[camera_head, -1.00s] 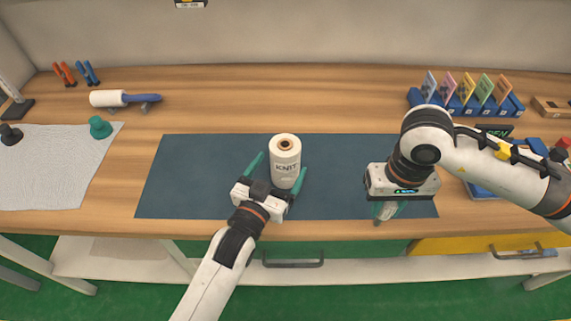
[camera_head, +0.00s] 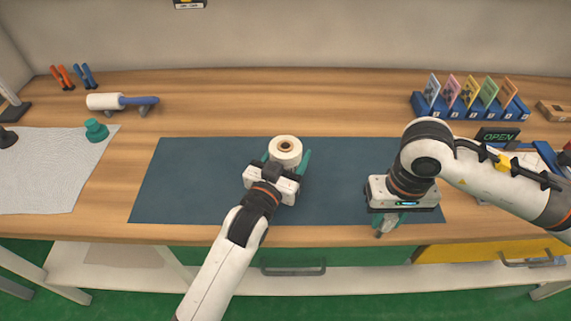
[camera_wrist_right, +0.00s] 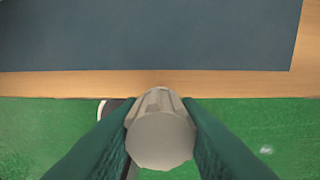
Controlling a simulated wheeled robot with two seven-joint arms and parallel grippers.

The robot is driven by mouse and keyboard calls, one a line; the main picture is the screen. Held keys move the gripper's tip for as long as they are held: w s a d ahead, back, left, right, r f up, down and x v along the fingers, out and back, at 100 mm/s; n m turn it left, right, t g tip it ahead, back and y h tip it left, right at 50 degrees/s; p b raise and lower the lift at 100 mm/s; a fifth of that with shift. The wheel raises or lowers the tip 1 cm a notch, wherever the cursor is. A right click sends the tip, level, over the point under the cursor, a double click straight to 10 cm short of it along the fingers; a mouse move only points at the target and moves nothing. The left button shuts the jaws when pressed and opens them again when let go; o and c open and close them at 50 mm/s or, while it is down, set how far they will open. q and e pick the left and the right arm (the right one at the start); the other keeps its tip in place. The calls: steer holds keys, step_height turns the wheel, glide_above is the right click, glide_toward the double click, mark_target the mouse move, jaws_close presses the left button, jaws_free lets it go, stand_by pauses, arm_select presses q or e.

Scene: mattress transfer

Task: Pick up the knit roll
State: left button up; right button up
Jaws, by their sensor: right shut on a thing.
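The knit roll (camera_head: 285,147) stands upright on the dark blue mat (camera_head: 205,185), with a white body and a brown core hole on top. My left gripper (camera_head: 286,158) is around it, one green finger on each side, and looks open; contact is hard to tell. The gripper body hides the roll's lower part and label. My right gripper (camera_head: 388,222) is over the mat's front right edge. In the right wrist view its green fingers are shut on a pale grey faceted piece (camera_wrist_right: 160,137).
A teal knob (camera_head: 96,130) stands on a pale cloth (camera_head: 45,170). A blue card rack (camera_head: 470,107) and an OPEN sign (camera_head: 497,137) are at the right. The mat's left part is clear.

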arm_select(q)
steer(key=shift+c, duration=1.2)
step_height(320, 180, up, 10)
steer(key=shift+r, duration=0.1)
arm_select(e)
steer(key=shift+r, duration=0.25)
